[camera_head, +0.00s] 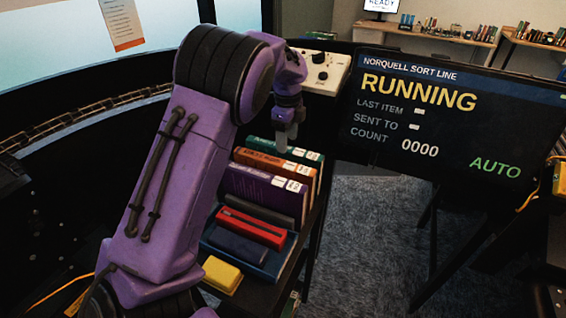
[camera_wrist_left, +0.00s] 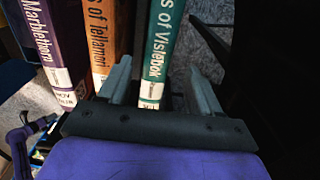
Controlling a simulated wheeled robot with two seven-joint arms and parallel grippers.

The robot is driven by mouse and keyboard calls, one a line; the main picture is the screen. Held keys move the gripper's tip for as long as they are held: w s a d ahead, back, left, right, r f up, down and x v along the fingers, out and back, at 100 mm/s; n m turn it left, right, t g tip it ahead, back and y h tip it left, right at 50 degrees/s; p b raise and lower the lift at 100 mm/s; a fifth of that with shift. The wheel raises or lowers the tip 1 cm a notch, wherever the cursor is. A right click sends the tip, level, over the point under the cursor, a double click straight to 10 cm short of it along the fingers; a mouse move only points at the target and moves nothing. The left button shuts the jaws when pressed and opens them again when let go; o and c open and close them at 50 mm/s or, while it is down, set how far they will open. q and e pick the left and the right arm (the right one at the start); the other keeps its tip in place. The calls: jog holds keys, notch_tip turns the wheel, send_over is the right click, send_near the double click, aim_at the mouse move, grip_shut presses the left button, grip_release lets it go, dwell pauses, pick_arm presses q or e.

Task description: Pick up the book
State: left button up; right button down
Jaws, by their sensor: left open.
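A teal book (camera_head: 260,143) stands upright at the far end of a row on a dark shelf cart, beside an orange book (camera_head: 262,162) and a purple book (camera_head: 250,186). My left gripper (camera_head: 287,141) is open over the teal book, from above. In the left wrist view, the teal book's spine (camera_wrist_left: 163,45) lies between the two spread fingers (camera_wrist_left: 160,88). The orange book (camera_wrist_left: 101,35) is left of the left finger, and the purple book (camera_wrist_left: 50,40) is farther left. I cannot tell whether a finger touches the teal book. My right gripper is not in view.
Nearer on the cart are a red item (camera_head: 250,228), a blue tray (camera_head: 268,266) and a yellow item (camera_head: 222,275). A control box (camera_head: 318,72) stands behind the books. A dark screen (camera_head: 450,120) reading "RUNNING" stands to the right, with carpet (camera_head: 375,240) below.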

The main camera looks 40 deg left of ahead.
pick_arm(q)
jog(key=f, duration=0.1)
jog(key=f+p, duration=0.1)
jog(key=f, duration=0.2)
jog(key=shift+s+a+f+p, duration=0.15)
jog(key=shift+s+a+p, duration=0.1)
jog(key=shift+a+p, duration=0.05)
jog(key=shift+a+f, duration=0.15)
jog(key=shift+f, duration=0.35)
jog(key=shift+s, duration=0.1)
grip_shut()
jog(key=shift+r, duration=0.1)
dwell(0.4)
